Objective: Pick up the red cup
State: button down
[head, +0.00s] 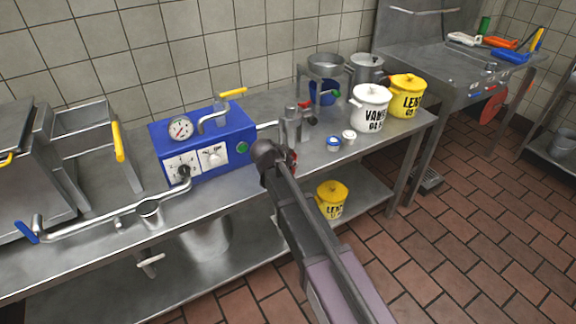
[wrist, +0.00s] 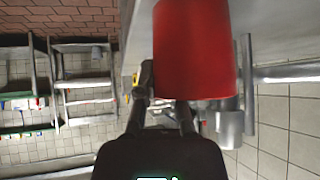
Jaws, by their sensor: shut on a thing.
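The red cup (wrist: 195,50) fills the upper middle of the wrist view, close to the camera. My gripper (wrist: 160,100) is shut on it, with one finger showing along the cup's left side. The other fingertip is hidden by the cup. In the head view my gripper (head: 272,156) is at the front edge of the steel counter, right of the blue machine. Only a small red patch of the cup (head: 293,157) shows there beside the gripper; the rest is hidden. I cannot tell whether the cup touches the counter.
The blue machine (head: 240,150) with a gauge stands left of my gripper. A steel cylinder (head: 291,126) stands just behind it. Another yellow pot (head: 332,200) sits on the lower shelf.

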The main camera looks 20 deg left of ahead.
jog(key=shift+r, duration=0.15)
notch_tip(320, 180, up, 3)
jog(key=p, duration=0.3)
jog(key=shift+r+p, duration=0.15)
jog(key=shift+p, duration=0.2)
jog(key=shift+s+r, duration=0.1)
jog(key=shift+s, duration=0.2)
jog(key=s+a, duration=0.2)
jog(key=s, duration=0.5)
jog(key=s+a+r+p, duration=0.1)
jog(key=s+a, duration=0.2)
jog(key=s, duration=0.4)
jog(key=shift+s, duration=0.2)
jog(key=shift+r, duration=0.1)
jog(key=shift+a, duration=0.1)
